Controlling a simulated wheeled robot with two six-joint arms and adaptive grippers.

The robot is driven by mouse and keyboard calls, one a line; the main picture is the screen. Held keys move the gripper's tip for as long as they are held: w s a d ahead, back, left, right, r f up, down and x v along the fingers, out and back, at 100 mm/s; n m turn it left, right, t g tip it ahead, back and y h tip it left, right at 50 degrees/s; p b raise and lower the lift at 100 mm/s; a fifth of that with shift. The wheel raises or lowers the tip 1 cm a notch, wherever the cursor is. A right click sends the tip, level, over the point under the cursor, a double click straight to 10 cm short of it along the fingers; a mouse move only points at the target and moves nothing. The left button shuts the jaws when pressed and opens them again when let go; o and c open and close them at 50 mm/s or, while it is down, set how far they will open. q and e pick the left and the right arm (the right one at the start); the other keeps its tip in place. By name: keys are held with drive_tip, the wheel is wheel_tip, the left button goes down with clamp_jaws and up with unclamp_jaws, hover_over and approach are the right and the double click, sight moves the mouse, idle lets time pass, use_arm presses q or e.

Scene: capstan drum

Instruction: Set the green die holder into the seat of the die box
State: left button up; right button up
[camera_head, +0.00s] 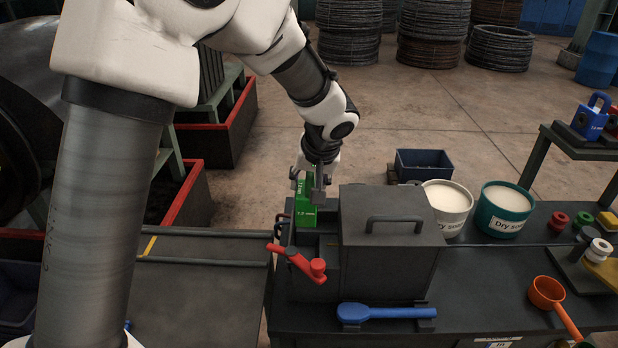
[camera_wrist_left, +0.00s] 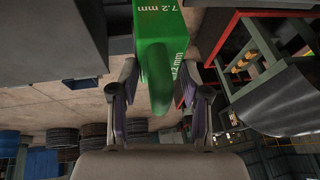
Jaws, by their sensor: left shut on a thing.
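The green die holder (camera_head: 306,213) is a block with white lettering and a loop handle. In the head view it is upright at the left end of the dark grey die box (camera_head: 392,252), over or partly in its open section. My left gripper (camera_head: 311,186) is shut on its handle from above. In the left wrist view the green block (camera_wrist_left: 160,40) and its curved handle sit between the two fingers (camera_wrist_left: 160,105). The seat is hidden by the holder and box walls, so I cannot tell whether the holder touches it. My right gripper is not in view.
A red lever (camera_head: 297,262) sticks out at the box's front left. A blue spoon (camera_head: 385,312) lies in front. White (camera_head: 447,205) and teal (camera_head: 503,209) buckets of powder stand to the right. An orange ladle (camera_head: 548,294) and a blue holder (camera_head: 590,120) are farther right.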

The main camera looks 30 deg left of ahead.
use_arm(q)
drive_tip(key=shift+s+f, duration=0.1)
drive_tip(key=shift+f, duration=0.45)
drive_tip(key=f+b, duration=0.3)
drive_tip(key=f, duration=0.1)
drive_tip(key=shift+w+a+b, duration=0.1)
drive_tip(key=shift+w+b, duration=0.15)
drive_tip(key=shift+b, duration=0.15)
drive_tip(key=shift+s+f+b, duration=0.1)
drive_tip(key=shift+f+b, duration=0.6)
drive_tip(key=shift+b, duration=0.05)
wheel_tip(320, 180, down, 2)
drive_tip(key=shift+f+b, duration=0.1)
drive_tip(key=shift+b, duration=0.95)
drive_tip(key=shift+s+f+b, duration=0.15)
drive_tip(key=shift+s+b, duration=0.05)
drive_tip(key=shift+b, duration=0.25)
drive_tip(key=shift+f, duration=0.1)
